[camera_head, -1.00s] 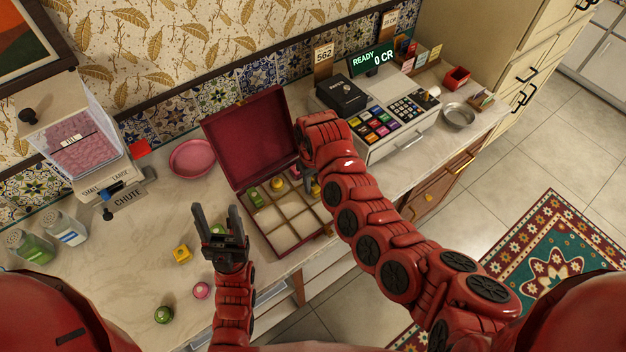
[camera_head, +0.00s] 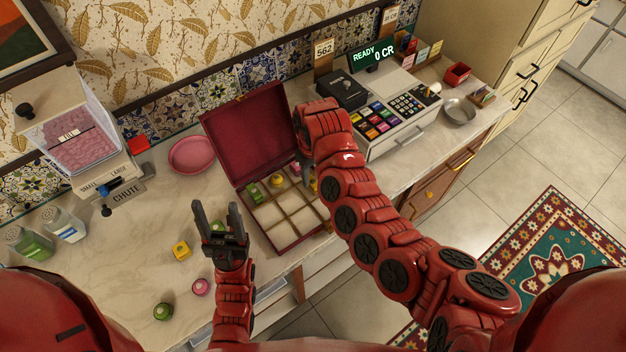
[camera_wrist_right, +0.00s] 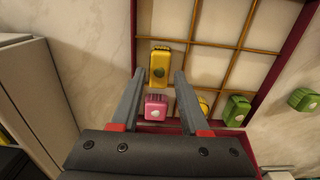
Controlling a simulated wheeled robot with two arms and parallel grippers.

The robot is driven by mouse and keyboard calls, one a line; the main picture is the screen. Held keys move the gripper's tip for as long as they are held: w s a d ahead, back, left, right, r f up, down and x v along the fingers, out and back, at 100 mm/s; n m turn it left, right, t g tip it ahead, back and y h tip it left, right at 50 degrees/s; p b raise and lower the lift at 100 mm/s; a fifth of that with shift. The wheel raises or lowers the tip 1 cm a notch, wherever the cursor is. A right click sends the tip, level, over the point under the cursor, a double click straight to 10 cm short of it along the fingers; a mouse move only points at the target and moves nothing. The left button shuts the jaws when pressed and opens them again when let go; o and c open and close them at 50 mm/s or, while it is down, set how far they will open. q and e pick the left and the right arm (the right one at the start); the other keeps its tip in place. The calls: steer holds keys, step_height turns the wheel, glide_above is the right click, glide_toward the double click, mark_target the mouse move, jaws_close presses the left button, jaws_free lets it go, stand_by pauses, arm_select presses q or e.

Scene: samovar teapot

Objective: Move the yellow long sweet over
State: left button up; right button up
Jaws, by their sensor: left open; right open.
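The yellow long sweet (camera_wrist_right: 159,66) lies in a compartment of the dark red box (camera_head: 246,137). In the right wrist view it sits between the fingertips of my open right gripper (camera_wrist_right: 159,74); I cannot tell whether they touch it. In the head view my right arm hides most of that gripper and sweet. A pink sweet (camera_wrist_right: 156,107), a small yellow sweet (camera_wrist_right: 203,105) and a green long sweet (camera_wrist_right: 236,110) lie in the compartments along the lid side. My left gripper (camera_head: 216,213) is open and empty, left of the box.
Loose on the counter are a yellow sweet (camera_head: 181,250), a pink sweet (camera_head: 201,287) and a green sweet (camera_head: 163,312). A pink dish (camera_head: 191,155) stands left of the lid, the register (camera_head: 390,120) to the right. Several front compartments are empty.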

mark_target(313, 182)
step_height(313, 182, up, 10)
steer(key=shift+f, duration=0.2)
stand_by(0.5)
